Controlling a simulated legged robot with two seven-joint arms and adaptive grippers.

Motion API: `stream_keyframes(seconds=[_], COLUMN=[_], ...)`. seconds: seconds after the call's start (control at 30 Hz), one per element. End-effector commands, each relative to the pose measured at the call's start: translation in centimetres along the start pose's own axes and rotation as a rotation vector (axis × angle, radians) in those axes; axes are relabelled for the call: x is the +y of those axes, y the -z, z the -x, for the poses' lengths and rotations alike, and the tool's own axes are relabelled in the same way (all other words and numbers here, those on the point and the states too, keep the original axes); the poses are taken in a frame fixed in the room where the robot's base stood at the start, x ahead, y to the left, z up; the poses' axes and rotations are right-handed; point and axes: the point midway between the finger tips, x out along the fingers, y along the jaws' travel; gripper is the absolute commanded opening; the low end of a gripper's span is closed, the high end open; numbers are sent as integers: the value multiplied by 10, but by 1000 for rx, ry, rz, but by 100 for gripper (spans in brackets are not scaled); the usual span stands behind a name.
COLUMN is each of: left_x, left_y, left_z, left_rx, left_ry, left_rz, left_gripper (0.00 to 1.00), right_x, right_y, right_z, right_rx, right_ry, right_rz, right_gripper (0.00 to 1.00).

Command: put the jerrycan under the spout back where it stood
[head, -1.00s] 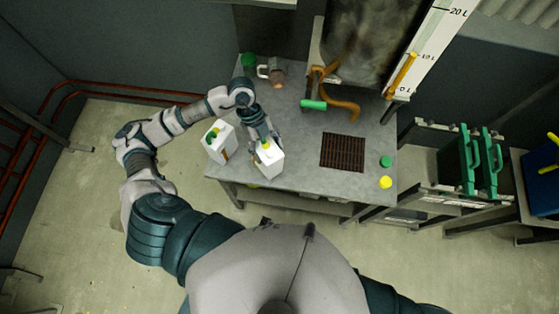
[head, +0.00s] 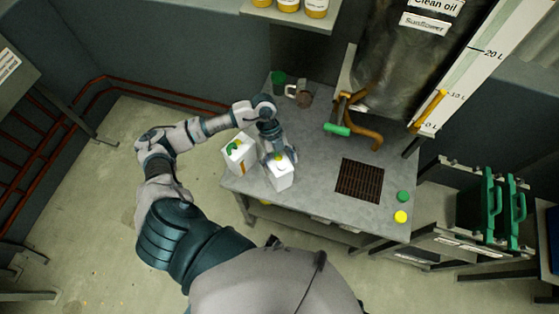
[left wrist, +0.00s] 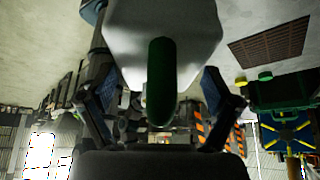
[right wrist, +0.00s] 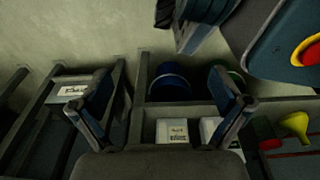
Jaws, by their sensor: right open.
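The fingers of my left gripper (left wrist: 155,85) are spread wide on either side of the bar, with gaps. A second white jerrycan with green on top (head: 238,158) stands just to the left. The spout (head: 365,132) has a green handle. My right gripper (right wrist: 160,85) is open and empty.
A dark grate (head: 360,180) below the spout is bare. A green cap (head: 403,196) and a yellow cap (head: 400,217) lie to its right. A mug (head: 300,96) and a green container (head: 279,79) stand at the back left.

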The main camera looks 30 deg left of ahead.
Motion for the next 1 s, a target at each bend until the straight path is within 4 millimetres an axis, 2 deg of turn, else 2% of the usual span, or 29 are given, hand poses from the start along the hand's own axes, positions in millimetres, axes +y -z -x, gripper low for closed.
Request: stream_keyframes(seconds=[0.3, 0.43, 0.57, 0.8, 1.0], left_x=[1, 0, 0, 0, 0], left_y=[-2, -2, -2, -1, 0], left_z=[2, 11, 34, 88, 116], left_rx=[2, 0, -1, -2, 0], left_ry=[2, 4, 6, 5, 4], left_rz=[-1, -1, -1, -1, -1], left_gripper=[98, 98, 98, 98, 98], right_x=[1, 2, 2, 0, 0], right_y=[-2, -2, -4, -13, -16], right_z=[-1, 0, -1, -4, -6], right_rx=[-4, -4, -5, -13, -16], right_ry=[-2, -2, -2, -1, -1], right_rz=[-2, -2, -1, 2, 3], right_gripper=[100, 100, 100, 100, 100])
